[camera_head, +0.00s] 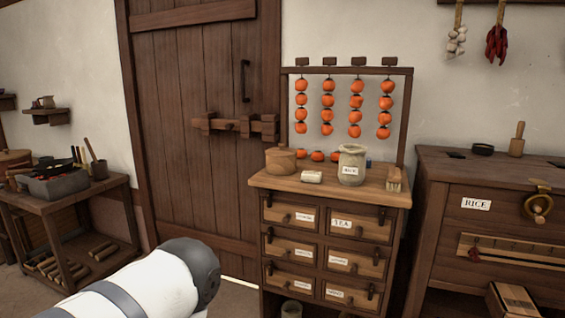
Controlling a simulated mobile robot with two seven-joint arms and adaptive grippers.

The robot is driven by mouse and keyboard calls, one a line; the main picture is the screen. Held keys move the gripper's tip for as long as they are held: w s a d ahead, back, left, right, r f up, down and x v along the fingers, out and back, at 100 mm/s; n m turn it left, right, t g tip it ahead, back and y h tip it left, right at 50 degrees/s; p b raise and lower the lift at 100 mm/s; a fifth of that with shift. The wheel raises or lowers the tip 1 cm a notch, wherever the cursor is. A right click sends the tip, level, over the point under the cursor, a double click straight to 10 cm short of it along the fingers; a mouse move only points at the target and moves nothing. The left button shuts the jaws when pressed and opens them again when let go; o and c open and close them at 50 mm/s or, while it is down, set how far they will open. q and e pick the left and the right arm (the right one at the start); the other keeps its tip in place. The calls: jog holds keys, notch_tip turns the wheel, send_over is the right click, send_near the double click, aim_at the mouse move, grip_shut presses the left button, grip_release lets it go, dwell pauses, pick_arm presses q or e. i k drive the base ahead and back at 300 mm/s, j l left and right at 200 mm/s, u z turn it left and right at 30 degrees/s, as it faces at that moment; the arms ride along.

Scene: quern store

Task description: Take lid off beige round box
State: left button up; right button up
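A round tan-brown box (281,162) stands at the left end of the top of a small drawer cabinet (330,189). A knobbed lid (282,150) sits on it. A white and dark grey section of my arm comes in at the lower left, in front of the door and left of the cabinet. Neither gripper shows.
Strings of orange fruit (355,101) hang from a rack behind. A large chest (490,222) stands right of the cabinet.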

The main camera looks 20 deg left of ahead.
aim_at(280, 151)
jog(key=i+j, duration=1.5)
jog(key=k+j+u, duration=0.05)
